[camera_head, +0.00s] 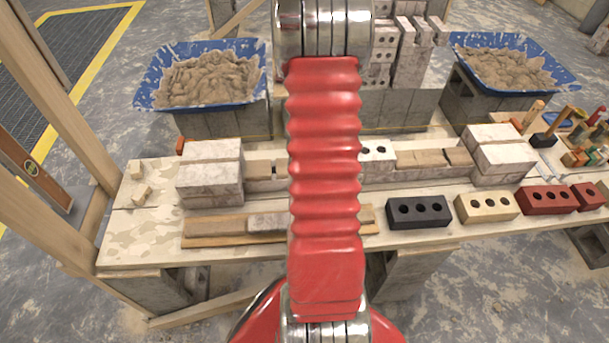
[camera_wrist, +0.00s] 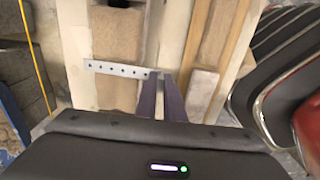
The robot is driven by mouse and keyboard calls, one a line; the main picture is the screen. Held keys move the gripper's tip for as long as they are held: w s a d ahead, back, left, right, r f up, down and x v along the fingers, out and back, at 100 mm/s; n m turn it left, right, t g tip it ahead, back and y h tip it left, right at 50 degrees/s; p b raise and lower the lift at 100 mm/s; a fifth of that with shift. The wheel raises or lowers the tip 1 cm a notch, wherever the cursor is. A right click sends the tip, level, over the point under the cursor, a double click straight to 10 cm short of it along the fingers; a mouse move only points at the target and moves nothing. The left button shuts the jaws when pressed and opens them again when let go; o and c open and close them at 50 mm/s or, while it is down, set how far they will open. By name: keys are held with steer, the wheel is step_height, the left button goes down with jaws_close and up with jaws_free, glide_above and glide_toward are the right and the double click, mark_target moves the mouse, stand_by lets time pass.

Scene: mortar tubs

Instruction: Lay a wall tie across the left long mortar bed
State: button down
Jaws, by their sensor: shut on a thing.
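My gripper (camera_wrist: 163,98) is shut on the wall tie, a pale flat metal strip with a row of holes (camera_wrist: 118,69). It holds the tie by its right end in the wrist view. The tie spans a brown mortar bed (camera_wrist: 116,40) between two pale brick courses. I cannot tell whether it touches the bed or hovers above it. In the head view my red arm hides my gripper, the tie and part of the wall. Tan mortar shows left of the arm (camera_head: 260,170) and right of it (camera_head: 419,158).
White brick stacks stand at the wall's left (camera_head: 209,185) and right (camera_head: 501,158) ends. Wooden strips (camera_head: 215,228) lie along the front of the table. Dark (camera_head: 418,211), cream (camera_head: 486,205) and red (camera_head: 546,200) bricks stand at front right. Blue mortar tubs stand behind, left (camera_head: 145,88) and right (camera_head: 560,76).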

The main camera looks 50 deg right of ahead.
steer(key=shift+f, duration=0.8)
stand_by(1.3)
steer(key=c, duration=1.8)
jaws_free()
step_height(320, 180, up, 14)
steer(key=shift+f, duration=0.15)
steer(key=shift+s+a, duration=0.1)
